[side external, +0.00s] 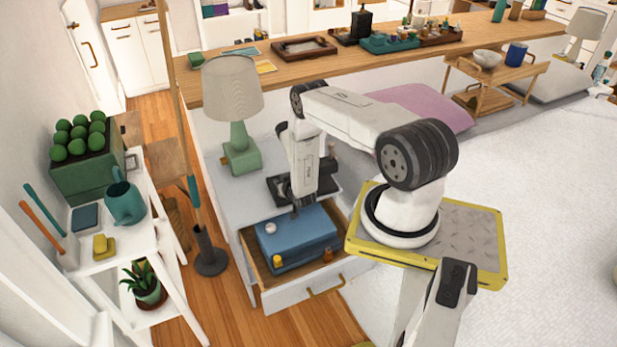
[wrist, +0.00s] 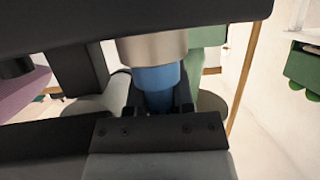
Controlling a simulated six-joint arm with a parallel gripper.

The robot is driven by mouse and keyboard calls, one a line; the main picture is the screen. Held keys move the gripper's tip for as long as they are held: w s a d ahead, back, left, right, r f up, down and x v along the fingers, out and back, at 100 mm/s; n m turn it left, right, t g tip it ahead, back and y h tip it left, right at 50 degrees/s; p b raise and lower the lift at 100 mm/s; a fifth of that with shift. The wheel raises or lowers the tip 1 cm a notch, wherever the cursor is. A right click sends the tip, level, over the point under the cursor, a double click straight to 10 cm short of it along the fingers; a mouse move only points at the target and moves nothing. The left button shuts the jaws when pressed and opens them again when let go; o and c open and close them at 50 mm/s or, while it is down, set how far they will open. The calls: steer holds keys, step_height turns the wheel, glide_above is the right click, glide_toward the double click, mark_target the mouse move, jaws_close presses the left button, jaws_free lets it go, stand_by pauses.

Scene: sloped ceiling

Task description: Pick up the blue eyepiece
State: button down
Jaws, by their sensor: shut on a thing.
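The blue eyepiece (wrist: 156,76) shows in the wrist view, with a blue barrel and a wider silver-beige band (wrist: 152,48). My gripper (wrist: 160,103) is shut on its blue part, between the two dark fingers. In the side view my gripper (side external: 297,206) points down at the front of the nightstand top, by the blue box (side external: 297,238) in the open drawer. I cannot make out the eyepiece there; it is too small or hidden by the fingers.
A dark tray (side external: 279,191) lies on the nightstand behind my gripper, and a green lamp (side external: 240,150) stands to the left. The open drawer (side external: 290,289) also holds small yellow (side external: 277,261) and orange (side external: 328,254) items. A white shelf with plants stands at left.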

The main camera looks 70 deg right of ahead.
steer(key=shift+r, duration=0.2)
steer(key=shift+r, duration=0.8)
steer(key=s+a+r, duration=0.8)
steer(key=s+r, duration=0.3)
steer(key=shift+s, duration=0.3)
steer(key=shift+w, duration=0.15)
